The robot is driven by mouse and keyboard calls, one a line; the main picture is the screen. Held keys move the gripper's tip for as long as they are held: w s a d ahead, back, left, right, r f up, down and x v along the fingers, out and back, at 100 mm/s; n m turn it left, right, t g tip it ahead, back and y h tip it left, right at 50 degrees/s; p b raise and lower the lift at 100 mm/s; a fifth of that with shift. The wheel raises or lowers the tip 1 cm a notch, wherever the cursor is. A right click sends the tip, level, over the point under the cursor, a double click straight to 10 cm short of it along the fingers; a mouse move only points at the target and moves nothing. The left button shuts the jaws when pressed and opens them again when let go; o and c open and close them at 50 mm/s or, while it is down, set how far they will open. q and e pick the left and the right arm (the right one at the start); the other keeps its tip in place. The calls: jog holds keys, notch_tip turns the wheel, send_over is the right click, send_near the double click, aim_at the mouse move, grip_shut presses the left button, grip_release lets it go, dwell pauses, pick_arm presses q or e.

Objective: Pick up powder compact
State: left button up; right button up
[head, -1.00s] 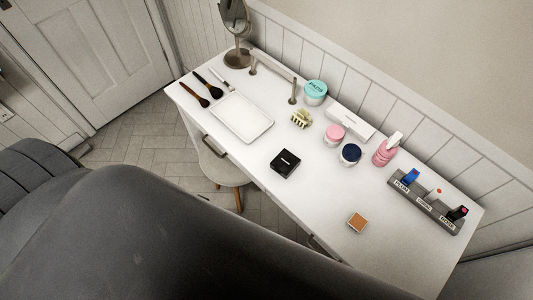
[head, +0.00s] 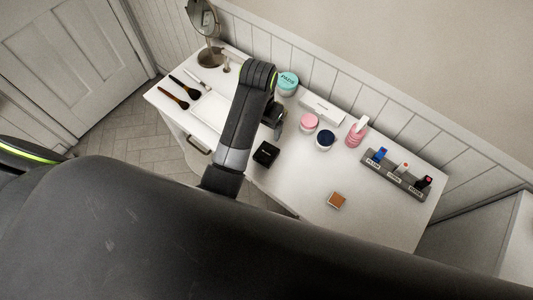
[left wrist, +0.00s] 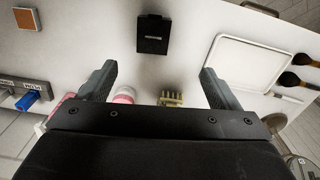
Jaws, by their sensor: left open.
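The black square compact (head: 266,154) lies flat on the white table, near its front edge. In the left wrist view the compact (left wrist: 153,34) is ahead of the fingertips, between their lines, with nothing touching it. My left gripper (head: 279,125) hangs over the table just behind the compact in the head view, and its open, empty fingers also show in the left wrist view (left wrist: 157,72). My right gripper is not in view.
A white tray (left wrist: 250,62) lies beside the compact, partly hidden by my arm in the head view. A pink-lidded jar (head: 309,122), a dark-lidded jar (head: 325,141) and a yellowish hair clip (left wrist: 172,98) are close by. An orange-brown square (head: 337,200) lies farther right.

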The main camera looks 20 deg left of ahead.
pick_arm(q)
jog(key=b, duration=0.1)
send_over(266, 152)
notch_tip(266, 152, down, 10)
jog(key=shift+s+a+f, duration=0.1)
jog(key=shift+a+f, duration=0.05)
jog(key=shift+f, duration=1.05)
jog(key=shift+d+f, duration=0.2)
jog(key=shift+f, duration=2)
jog(key=c, duration=0.9)
jog(key=shift+c, duration=1.2)
